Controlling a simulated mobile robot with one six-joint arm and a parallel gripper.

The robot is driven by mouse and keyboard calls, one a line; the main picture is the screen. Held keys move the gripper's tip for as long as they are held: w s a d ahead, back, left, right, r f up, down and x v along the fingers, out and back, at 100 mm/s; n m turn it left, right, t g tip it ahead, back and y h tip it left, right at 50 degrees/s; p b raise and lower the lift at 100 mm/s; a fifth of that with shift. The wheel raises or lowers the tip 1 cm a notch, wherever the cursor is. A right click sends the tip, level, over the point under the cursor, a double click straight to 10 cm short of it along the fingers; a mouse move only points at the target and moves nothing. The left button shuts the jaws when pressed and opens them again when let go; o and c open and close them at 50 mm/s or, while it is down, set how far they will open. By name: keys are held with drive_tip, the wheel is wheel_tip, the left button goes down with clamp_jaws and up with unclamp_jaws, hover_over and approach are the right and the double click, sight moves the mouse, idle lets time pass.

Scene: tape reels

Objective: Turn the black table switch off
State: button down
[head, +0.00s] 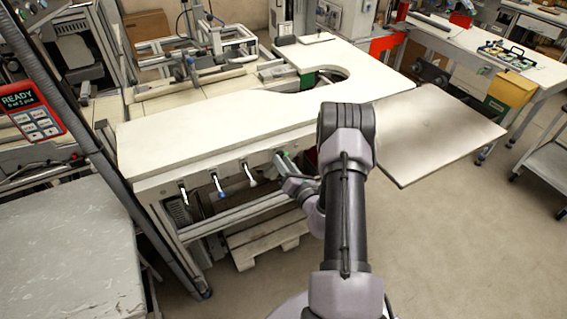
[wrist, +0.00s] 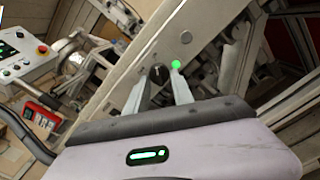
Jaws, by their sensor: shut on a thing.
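The black table switch (wrist: 157,72) is a small dark round knob on the front edge of the white table (head: 215,125). In the wrist view it sits between the two fingertips of my gripper (wrist: 161,82), which is shut on it. A green lamp (wrist: 175,65) glows just right of the knob, by the right fingertip. In the head view my gripper (head: 285,168) is at the table's front edge, and the switch itself cannot be made out behind it. The knob's exact turn is too small to read.
Several hook-like handles hang along the table front, including a blue-tipped one (head: 219,184) left of my gripper. A wooden pallet (head: 268,243) lies below. A light board (head: 435,132) juts out at the right. A red READY panel (head: 33,113) stands at the left.

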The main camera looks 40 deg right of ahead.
drive_tip(key=n+b, duration=0.1)
drive_tip(key=n, duration=0.2)
drive_tip(key=n+b, duration=0.2)
drive_tip(key=n, duration=0.1)
drive_tip(key=n+b, duration=0.2)
drive_tip(key=n, duration=0.2)
drive_tip(key=shift+s+d+f, duration=0.1)
drive_tip(key=shift+d+f, duration=0.1)
drive_tip(key=shift+d, duration=0.05)
drive_tip(key=shift+r+n+b, duration=0.1)
drive_tip(key=shift+n+b, duration=0.85)
drive_tip(key=shift+n, duration=0.85)
drive_tip(key=c, duration=1.1)
unclamp_jaws()
drive_tip(key=shift+d+r, duration=0.1)
